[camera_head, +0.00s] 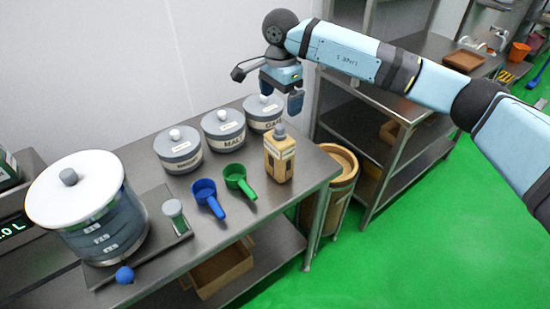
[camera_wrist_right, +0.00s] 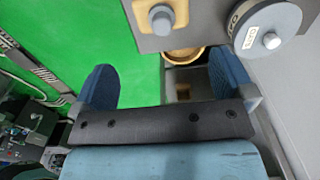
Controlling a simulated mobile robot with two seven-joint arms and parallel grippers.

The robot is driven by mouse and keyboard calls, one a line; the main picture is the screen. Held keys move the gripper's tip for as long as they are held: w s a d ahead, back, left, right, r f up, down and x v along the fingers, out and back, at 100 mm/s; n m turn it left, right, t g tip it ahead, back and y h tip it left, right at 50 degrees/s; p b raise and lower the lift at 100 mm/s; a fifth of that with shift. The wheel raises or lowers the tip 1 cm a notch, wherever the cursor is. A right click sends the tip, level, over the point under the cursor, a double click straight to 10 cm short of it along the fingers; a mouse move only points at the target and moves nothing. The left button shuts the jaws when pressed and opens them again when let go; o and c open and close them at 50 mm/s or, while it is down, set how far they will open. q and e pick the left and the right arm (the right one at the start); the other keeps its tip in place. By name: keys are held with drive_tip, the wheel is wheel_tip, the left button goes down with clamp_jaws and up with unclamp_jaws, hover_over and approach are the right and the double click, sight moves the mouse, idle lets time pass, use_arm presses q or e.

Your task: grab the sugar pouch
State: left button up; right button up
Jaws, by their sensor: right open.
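A tan pouch with a grey cap (camera_head: 279,157) stands upright at the right end of the steel table; its label is too small to read, so I cannot confirm that it is the sugar. My right gripper (camera_head: 282,95) hangs open and empty, higher than the pouch, in front of the wall. In the right wrist view, the two blue fingers of this gripper (camera_wrist_right: 164,85) are wide apart with nothing between them. The pouch top with its grey cap (camera_wrist_right: 161,20) shows beyond them, apart from both fingers. My left gripper is not in view.
Lidded canisters, one marked MALT (camera_head: 224,128), line the wall side. A blue scoop (camera_head: 208,196) and a green scoop (camera_head: 239,180) lie left of the pouch. A large white-lidded pot (camera_head: 90,210) stands at left. A round bin (camera_head: 338,180) stands beside the table's right end.

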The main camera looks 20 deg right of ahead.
sight(280, 136)
wheel_tip(280, 136, down, 8)
drive_tip(key=shift+r+p, duration=0.1)
drive_tip(key=shift+p, duration=0.3)
drive_tip(key=shift+w+f+p, duration=0.15)
drive_tip(key=shift+f+p, duration=0.5)
drive_tip(key=shift+f, duration=2)
drive_tip(key=shift+r, duration=0.1)
drive_tip(key=c, duration=1.4)
